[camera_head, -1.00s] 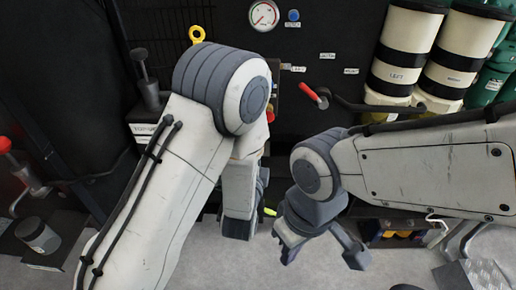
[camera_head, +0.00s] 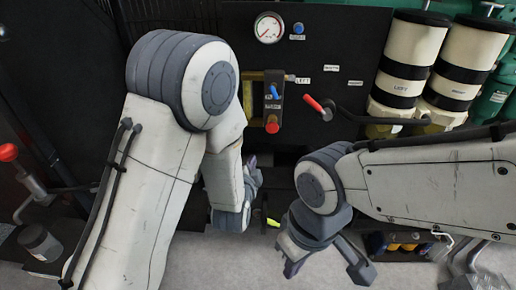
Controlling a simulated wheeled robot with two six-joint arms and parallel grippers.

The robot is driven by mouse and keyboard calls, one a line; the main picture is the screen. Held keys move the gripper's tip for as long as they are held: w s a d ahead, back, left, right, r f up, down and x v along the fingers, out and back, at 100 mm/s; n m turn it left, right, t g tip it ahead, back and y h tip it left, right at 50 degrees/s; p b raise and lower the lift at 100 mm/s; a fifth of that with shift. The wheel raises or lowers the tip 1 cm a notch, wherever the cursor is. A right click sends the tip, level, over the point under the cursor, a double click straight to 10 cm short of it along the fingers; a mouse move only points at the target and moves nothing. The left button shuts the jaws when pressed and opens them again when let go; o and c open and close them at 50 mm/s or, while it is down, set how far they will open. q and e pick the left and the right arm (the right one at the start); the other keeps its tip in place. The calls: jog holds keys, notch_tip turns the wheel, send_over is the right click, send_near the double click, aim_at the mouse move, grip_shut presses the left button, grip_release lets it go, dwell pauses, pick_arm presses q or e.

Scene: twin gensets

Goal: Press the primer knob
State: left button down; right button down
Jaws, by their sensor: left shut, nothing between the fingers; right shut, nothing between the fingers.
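On the dark panel, a red round knob (camera_head: 272,124) sits below a small blue lever (camera_head: 274,91) on a brassy block. A blue button (camera_head: 298,28) with a small label is beside the gauge. The labels are too small to read, so I cannot tell which is the primer knob. My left gripper (camera_head: 246,198) hangs low in front of the panel, below and left of the red knob; its fingers are mostly hidden, and it is shut and empty. My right gripper (camera_head: 312,236) is shut and empty, lower right of the red knob, touching no control.
A white gauge (camera_head: 269,28) is at the top. A red-handled lever (camera_head: 315,104) is right of the red knob, then cream-and-black filter canisters (camera_head: 412,58). Another red-topped lever (camera_head: 9,153) is at far left. My two arms crowd the space before the panel.

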pick_arm(q)
jog(key=s+a+f+n+g+y, duration=0.1)
jog(key=s+a+n+g, duration=0.9)
jog(key=s+n, duration=0.25)
jog(key=s+d+r+m+g, duration=0.2)
jog(key=s+d, duration=0.2)
jog(key=s, duration=0.5)
jog(key=s+d+r+m+g, duration=0.2)
jog(key=s+d, duration=0.3)
jog(key=s, duration=0.4)
jog(key=shift+d+r+m, duration=0.3)
jog(key=shift+r+m, duration=0.05)
jog(key=shift+r, duration=0.5)
pick_arm(e)
jog(key=shift+a, duration=0.1)
